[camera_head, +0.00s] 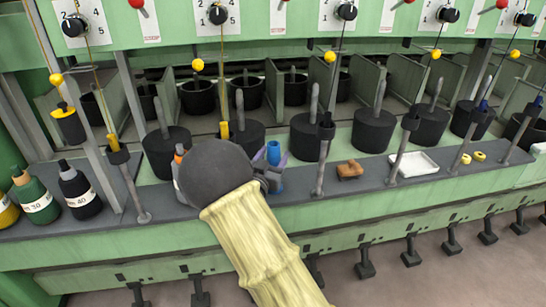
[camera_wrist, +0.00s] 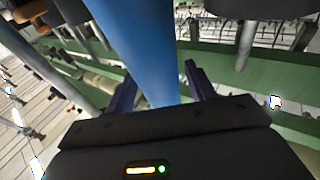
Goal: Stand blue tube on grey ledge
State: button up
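The blue tube (camera_head: 274,153) is upright at the grey ledge (camera_head: 230,203), to the right of my round dark wrist. Whether its foot touches the ledge is unclear. My gripper (camera_head: 272,162) has its dark purple fingers on either side of the tube. In the wrist view the tube (camera_wrist: 145,50) runs large and slanted between the fingers of my gripper (camera_wrist: 160,85). One finger lies close by each side of it. I cannot tell whether they press on the tube.
Dark bottles (camera_head: 77,190) stand on the ledge at left. Grey posts (camera_head: 322,155) rise along its front. A brown block (camera_head: 350,170) and a white tray (camera_head: 413,163) lie to the right. Black cans (camera_head: 373,130) stand behind. A bottle with an orange cap (camera_head: 179,152) is partly hidden behind my wrist.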

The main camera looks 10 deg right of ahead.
jog(key=shift+r, duration=0.1)
jog(key=shift+s+a, duration=0.1)
jog(key=shift+s, duration=0.05)
jog(key=p+v, duration=0.1)
jog(key=v, duration=1)
jog(key=shift+s+a+p, duration=0.2)
jog(key=shift+s+p, duration=0.1)
jog(key=shift+p, duration=0.05)
notch_tip(320, 180, down, 5)
jog(key=d+n+g+y, duration=0.2)
jog(key=g+y, duration=0.3)
jog(key=y, duration=0.3)
jog(key=s+d+n+g+y, duration=0.1)
jog(key=s+g, duration=0.2)
jog(key=s, duration=0.3)
jog(key=s+d+n+g+y, duration=0.1)
jog(key=s+d+n+g, duration=0.1)
jog(key=s, duration=0.5)
jog(key=s+d+n+g+y, duration=0.1)
jog(key=s+d+n+g, duration=0.1)
jog(key=s, duration=0.5)
jog(key=shift+s+d+r+g, duration=0.15)
jog(key=shift+d+r+g, duration=0.15)
jog(key=shift+g, duration=0.6)
